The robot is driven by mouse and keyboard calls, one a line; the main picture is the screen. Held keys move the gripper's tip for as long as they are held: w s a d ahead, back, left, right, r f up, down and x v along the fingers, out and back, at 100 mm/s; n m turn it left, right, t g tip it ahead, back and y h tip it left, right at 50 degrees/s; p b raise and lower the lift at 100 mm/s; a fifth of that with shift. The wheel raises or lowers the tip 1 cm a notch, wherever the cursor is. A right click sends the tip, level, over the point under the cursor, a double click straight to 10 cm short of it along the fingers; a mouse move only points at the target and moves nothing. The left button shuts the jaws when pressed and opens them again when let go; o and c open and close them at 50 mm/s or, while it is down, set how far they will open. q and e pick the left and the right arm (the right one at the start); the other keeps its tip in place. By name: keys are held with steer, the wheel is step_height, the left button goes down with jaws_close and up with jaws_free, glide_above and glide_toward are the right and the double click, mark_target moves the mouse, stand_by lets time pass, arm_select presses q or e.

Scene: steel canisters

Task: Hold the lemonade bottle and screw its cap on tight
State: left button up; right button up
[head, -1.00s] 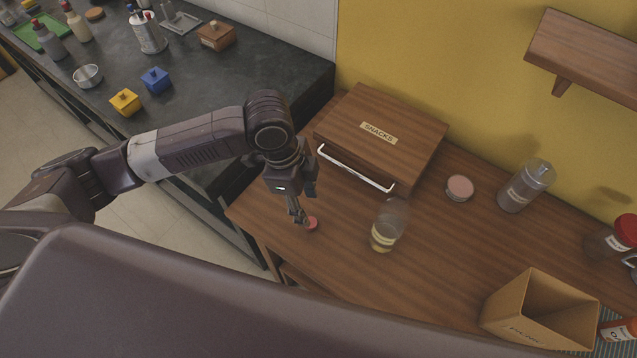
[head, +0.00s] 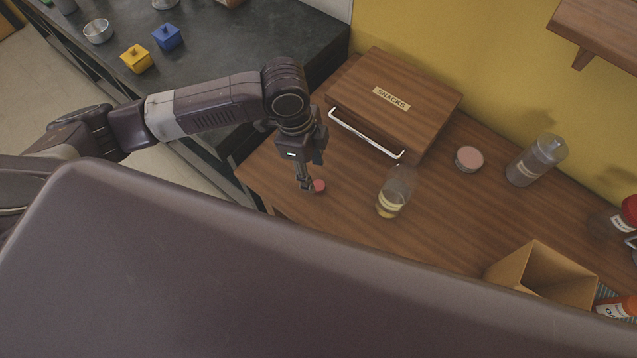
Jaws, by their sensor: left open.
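A clear lemonade bottle (head: 396,188) with pale yellow liquid low inside stands on the wooden table, in front of the snacks box. I cannot make out a cap on its top. A small round red cap (head: 319,186) is to its left, at the fingertips of my left gripper (head: 308,183). The left gripper points down and is open. One finger shows beside the cap; whether it touches the cap I cannot tell. My right gripper is not in view.
A wooden snacks box (head: 420,102) with a white handle stands behind the bottle. A pink-topped round tin (head: 469,159) and a grey-capped canister (head: 536,161) are to the right. An open cardboard box (head: 541,278) stands at the front right. Table between cap and bottle is clear.

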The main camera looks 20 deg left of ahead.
mark_target(318, 185)
arm_select(q)
steer(key=f, duration=0.2)
steer(key=d+f, duration=0.1)
steer(key=f, duration=0.2)
steer(key=c, duration=0.8)
